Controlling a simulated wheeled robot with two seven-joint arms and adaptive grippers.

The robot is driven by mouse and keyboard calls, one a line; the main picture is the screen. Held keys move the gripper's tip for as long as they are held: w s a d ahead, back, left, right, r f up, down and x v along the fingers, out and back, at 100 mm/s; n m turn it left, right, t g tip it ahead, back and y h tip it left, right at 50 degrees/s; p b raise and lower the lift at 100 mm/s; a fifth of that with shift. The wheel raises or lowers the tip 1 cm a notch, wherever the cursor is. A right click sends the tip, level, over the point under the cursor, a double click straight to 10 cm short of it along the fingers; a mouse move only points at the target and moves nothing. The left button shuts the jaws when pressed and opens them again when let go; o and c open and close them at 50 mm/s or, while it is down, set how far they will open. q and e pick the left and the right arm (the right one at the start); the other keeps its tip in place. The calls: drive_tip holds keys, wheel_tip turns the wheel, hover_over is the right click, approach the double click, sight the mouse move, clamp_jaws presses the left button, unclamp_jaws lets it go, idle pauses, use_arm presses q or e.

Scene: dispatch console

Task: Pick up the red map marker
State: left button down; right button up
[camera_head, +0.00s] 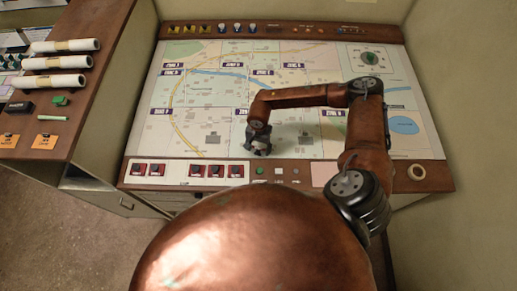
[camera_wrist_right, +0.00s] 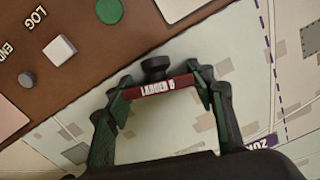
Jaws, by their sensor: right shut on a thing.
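The red map marker (camera_wrist_right: 152,89) is a red bar with white lettering that appears to read "LADDER 6" and a black knob on its far side. It sits across the fingertips of my right gripper (camera_wrist_right: 163,86) in the right wrist view, one finger at each end. The gripper is shut on it, low over the map (camera_wrist_right: 190,128). In the head view my right gripper (camera_head: 258,148) is near the map's front edge, and the marker cannot be made out there. My left gripper is not in view.
Several red blocks with dark tops (camera_head: 197,171) sit on white strips along the console's front rim, left of my right gripper. A green button (camera_head: 261,170) is close by. A tape roll (camera_head: 416,172) lies at the front right. White paper rolls (camera_head: 66,46) lie on the left side desk.

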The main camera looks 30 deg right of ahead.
drive_tip(key=shift+r, duration=0.45)
wheel_tip(320, 180, up, 2)
drive_tip(key=shift+r, duration=0.15)
drive_tip(key=s+a+r+b, duration=0.35)
drive_tip(key=s+r, duration=0.65)
drive_tip(key=s, duration=0.4)
drive_tip(key=w+a+r+n+b, duration=0.1)
drive_tip(key=w+a+n+b, duration=0.2)
drive_tip(key=w+n, duration=0.6)
drive_tip(key=w+b, duration=0.2)
drive_tip(key=w, duration=0.1)
drive_tip(key=shift+r+n, duration=0.25)
drive_tip(key=shift+n, duration=0.05)
